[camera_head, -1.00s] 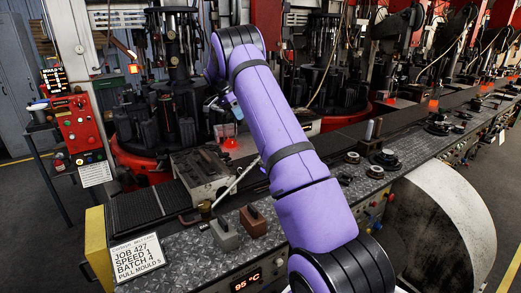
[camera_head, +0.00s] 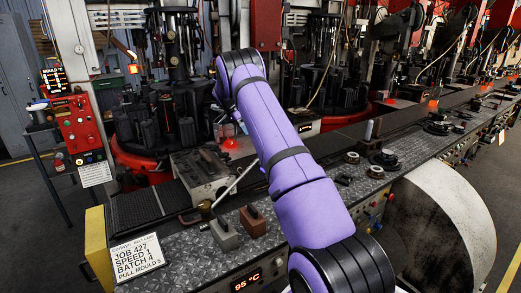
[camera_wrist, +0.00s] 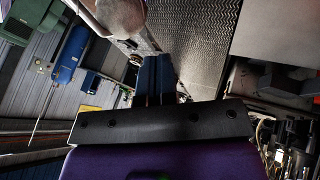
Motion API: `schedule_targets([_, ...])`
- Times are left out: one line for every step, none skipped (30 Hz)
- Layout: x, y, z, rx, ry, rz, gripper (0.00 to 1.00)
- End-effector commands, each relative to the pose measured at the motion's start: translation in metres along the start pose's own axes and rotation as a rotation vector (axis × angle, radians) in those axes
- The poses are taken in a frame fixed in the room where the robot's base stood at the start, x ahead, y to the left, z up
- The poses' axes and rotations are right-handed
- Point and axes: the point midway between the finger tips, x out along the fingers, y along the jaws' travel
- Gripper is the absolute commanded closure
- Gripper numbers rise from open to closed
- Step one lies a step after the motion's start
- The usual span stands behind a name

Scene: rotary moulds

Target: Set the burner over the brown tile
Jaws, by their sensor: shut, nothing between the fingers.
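A brown block with a dark top (camera_head: 254,220), which looks like the brown tile, sits on the tread-plate bench top. A similar grey block (camera_head: 224,235) stands just left of it. A thin pale rod (camera_head: 236,181) slants up to the right from a brass fitting (camera_head: 206,208) beside the blocks; it may be the burner, but I cannot tell surely. In the wrist view my gripper (camera_wrist: 155,78) is shut and empty, its two dark blue fingers together. In the head view my purple arm hides most of the gripper, behind and above the blocks.
A grey metal box (camera_head: 202,175) stands behind the rod. A red-based rotary machine (camera_head: 150,165) rises behind it. A job sign (camera_head: 137,257) stands at the bench's front left. Rings and small tools (camera_head: 375,170) lie right of my arm.

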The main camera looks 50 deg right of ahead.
Motion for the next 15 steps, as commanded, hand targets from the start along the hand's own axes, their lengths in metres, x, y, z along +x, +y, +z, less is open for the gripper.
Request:
schedule_targets([0.011,0.001,-0.001,0.0,-0.002,0.004,1.0])
schedule_targets([0.016,0.001,-0.001,0.0,-0.002,0.003,1.0])
schedule_targets([0.024,0.001,-0.001,-0.001,-0.002,0.004,1.0])
schedule_targets([0.029,0.001,-0.001,-0.001,-0.001,0.003,1.0])
schedule_targets([0.035,0.0,0.0,0.0,-0.001,0.002,1.0])
schedule_targets([0.043,0.001,0.0,0.0,-0.002,0.004,1.0])
schedule_targets([0.048,0.001,-0.001,0.0,-0.002,0.003,1.0])
schedule_targets([0.054,0.001,-0.001,0.0,-0.002,0.003,1.0])
schedule_targets([0.062,0.001,-0.001,-0.001,-0.001,0.004,1.0])
schedule_targets([0.067,0.0,-0.001,-0.001,-0.001,0.002,1.0])
schedule_targets([0.072,0.001,0.0,-0.001,-0.002,0.003,1.0])
schedule_targets([0.074,0.005,0.0,0.0,-0.002,0.0,1.0])
schedule_targets([0.076,0.009,0.0,0.0,-0.002,0.0,1.0])
schedule_targets([0.078,0.012,0.0,0.0,-0.002,0.0,1.0])
schedule_targets([0.081,0.016,0.0,0.0,-0.001,0.001,1.0])
